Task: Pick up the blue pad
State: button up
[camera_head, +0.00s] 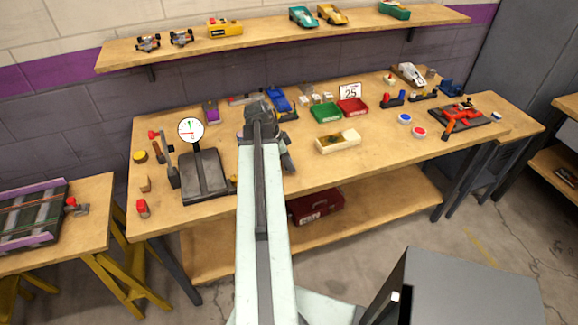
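A small round blue-topped piece with a pale rim (404,118), which looks like the blue pad, lies on the right half of the workbench (380,155). A similar red-topped round piece (419,132) lies just in front and to the right of it. My gripper (260,108) is at the far end of my raised arm, over the bench's middle-left, well left of the blue piece. Its fingers are dark and small, seen from behind, so I cannot tell whether they are open or shut. My arm hides part of the bench.
A wooden box (338,142), green tray (325,112) and red tray (352,107) stand left of the round pieces. A dial scale (203,172) stands at left. A dark board with orange parts (462,114) lies right. The bench front there is clear.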

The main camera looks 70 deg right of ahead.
grip_shut()
notch_tip(320, 180, up, 10)
jog(key=p, duration=1)
jog(key=shift+o, duration=2.3)
grip_release()
jog(key=c, duration=0.6)
jog(key=shift+s, duration=0.1)
